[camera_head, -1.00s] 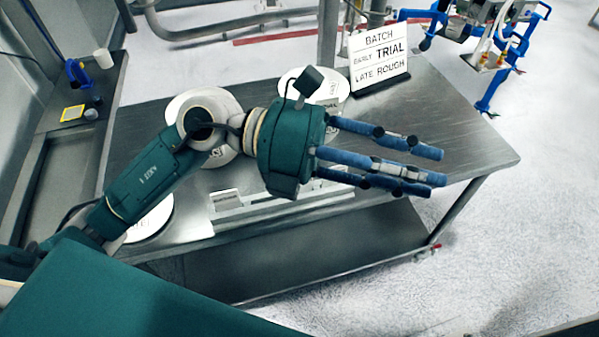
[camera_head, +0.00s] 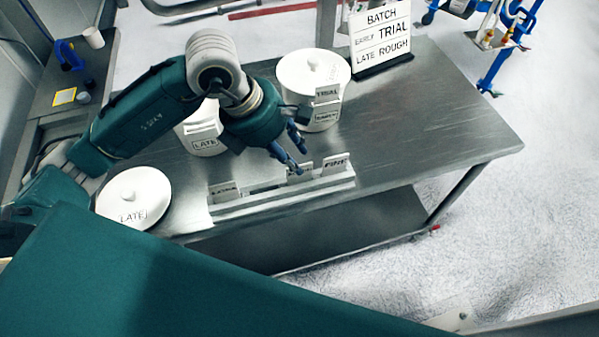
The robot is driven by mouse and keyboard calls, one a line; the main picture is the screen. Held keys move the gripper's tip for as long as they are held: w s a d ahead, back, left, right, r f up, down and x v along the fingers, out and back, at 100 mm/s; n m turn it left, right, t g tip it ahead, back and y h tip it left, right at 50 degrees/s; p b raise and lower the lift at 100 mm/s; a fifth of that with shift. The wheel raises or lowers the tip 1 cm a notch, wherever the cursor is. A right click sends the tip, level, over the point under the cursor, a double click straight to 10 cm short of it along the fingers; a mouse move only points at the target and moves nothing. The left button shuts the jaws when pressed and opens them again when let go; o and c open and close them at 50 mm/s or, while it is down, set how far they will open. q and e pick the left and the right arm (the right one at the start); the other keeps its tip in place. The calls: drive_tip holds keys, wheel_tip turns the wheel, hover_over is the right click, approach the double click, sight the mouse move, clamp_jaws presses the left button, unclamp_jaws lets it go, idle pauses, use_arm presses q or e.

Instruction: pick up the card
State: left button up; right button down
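A second card (camera_head: 300,168) is partly hidden behind a finger of my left gripper. A card reading FINE (camera_head: 335,163) stands at the right. My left gripper (camera_head: 300,161) is just above and behind the middle card, fingers pointing down and right. Its blue fingers look apart, and nothing shows between them. I cannot tell whether a finger touches the card. My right gripper is out of view.
White lidded containers stand on the table (camera_head: 440,110): one back centre (camera_head: 300,72) with TRIAL and EARLY cards, one labelled LATE (camera_head: 190,132) behind my arm, and a LATE lid (camera_head: 150,188) front left. A BATCH sign (camera_head: 380,35) stands behind. The table's right side is clear.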

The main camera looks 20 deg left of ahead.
use_arm(q)
drive_tip(key=p+x, duration=0.2)
drive_tip(key=x, duration=0.3)
drive_tip(key=shift+w+a, duration=0.1)
clamp_jaws()
drive_tip(key=shift+r, duration=0.1)
